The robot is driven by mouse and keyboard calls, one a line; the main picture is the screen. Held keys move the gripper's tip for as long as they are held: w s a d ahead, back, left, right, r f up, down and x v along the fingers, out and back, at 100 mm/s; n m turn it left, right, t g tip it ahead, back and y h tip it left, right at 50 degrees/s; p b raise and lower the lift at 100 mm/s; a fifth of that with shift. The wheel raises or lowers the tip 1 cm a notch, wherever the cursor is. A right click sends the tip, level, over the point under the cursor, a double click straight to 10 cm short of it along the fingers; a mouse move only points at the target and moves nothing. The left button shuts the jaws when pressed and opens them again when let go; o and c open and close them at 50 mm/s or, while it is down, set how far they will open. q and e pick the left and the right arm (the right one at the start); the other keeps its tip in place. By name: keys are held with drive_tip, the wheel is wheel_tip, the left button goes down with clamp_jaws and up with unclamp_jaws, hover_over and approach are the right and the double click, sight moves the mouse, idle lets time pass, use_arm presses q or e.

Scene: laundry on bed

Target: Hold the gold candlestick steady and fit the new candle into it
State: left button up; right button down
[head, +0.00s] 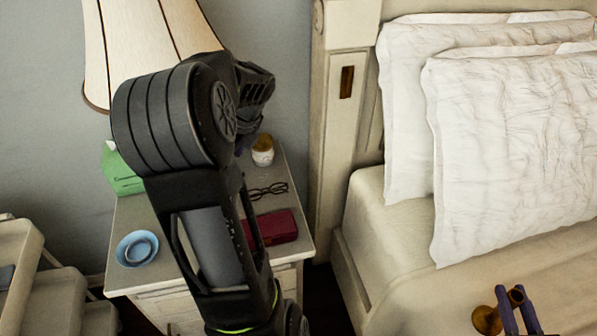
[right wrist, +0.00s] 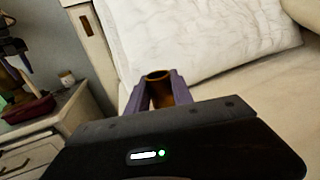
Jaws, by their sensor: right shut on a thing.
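The gold candlestick (head: 487,320) is at the bottom right of the head view, over the bed's edge. My right gripper (head: 518,312) is shut on it, with purple fingers on either side. In the right wrist view the candlestick's round open top (right wrist: 158,76) shows between the fingers (right wrist: 161,92), with no candle in it. I cannot tell whether its base touches the bed. My left arm reaches over the nightstand; its gripper is mostly hidden behind the arm, only a dark purple bit showing (head: 240,144). I see no candle; it may be hidden behind the arm.
The nightstand (head: 124,215) holds a blue bowl (head: 137,248), green tissue box (head: 121,172), glasses (head: 267,191), dark red case (head: 272,227) and small white jar (head: 263,150). A lamp (head: 130,40) stands behind. White pillows (head: 510,130) lie on the bed.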

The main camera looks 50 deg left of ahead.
use_arm(q)
drive_tip(key=shift+s+a+f, duration=0.1)
drive_tip(key=shift+a+f, duration=0.1)
drive_tip(key=shift+f, duration=0.45)
drive_tip(key=x, duration=0.5)
idle(0.4)
clamp_jaws()
idle(0.4)
